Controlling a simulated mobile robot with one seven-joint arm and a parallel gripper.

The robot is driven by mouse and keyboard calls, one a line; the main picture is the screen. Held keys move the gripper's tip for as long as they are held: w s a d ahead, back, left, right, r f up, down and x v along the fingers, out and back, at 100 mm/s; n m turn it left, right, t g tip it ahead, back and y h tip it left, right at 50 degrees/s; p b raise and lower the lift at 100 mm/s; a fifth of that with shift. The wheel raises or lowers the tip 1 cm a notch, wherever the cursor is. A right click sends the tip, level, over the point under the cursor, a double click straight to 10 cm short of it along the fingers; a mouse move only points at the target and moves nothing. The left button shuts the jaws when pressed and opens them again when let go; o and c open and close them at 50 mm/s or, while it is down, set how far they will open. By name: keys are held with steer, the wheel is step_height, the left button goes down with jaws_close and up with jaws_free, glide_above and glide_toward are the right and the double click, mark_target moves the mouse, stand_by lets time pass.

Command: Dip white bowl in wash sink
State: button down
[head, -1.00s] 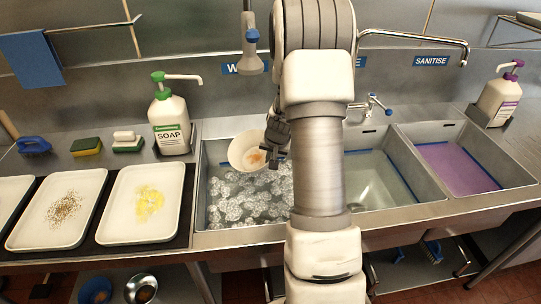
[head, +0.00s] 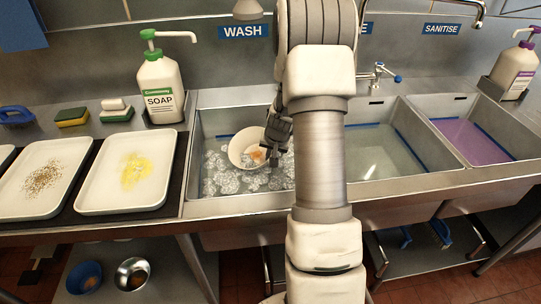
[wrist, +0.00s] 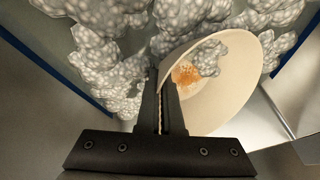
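The white bowl (head: 243,140) is tilted inside the wash sink (head: 225,206), low among the grey-white suds. An orange stain shows on its inner face. In the wrist view, the bowl (wrist: 236,97) has its rim between the two fingers, and a clump of suds overlaps its inside. My gripper (wrist: 167,80) is shut on that rim; the gripper also shows in the head view (head: 272,155) at the bowl's right side. My arm hides the right part of the wash sink.
A rinse basin (head: 385,150) with clear water and a sanitise basin (head: 470,142) with purple liquid lie to the right. At left are a soap bottle (head: 160,90), sponges (head: 72,117) and a tray with yellow scraps (head: 110,201). A tap (head: 380,76) stands behind the basins.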

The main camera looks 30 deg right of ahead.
steer(key=shift+f+b, duration=3.05)
steer(key=shift+f, duration=0.6)
step_height(320, 180, up, 29)
steer(key=p, duration=1.9)
steer(key=shift+s, duration=0.15)
stand_by(0.8)
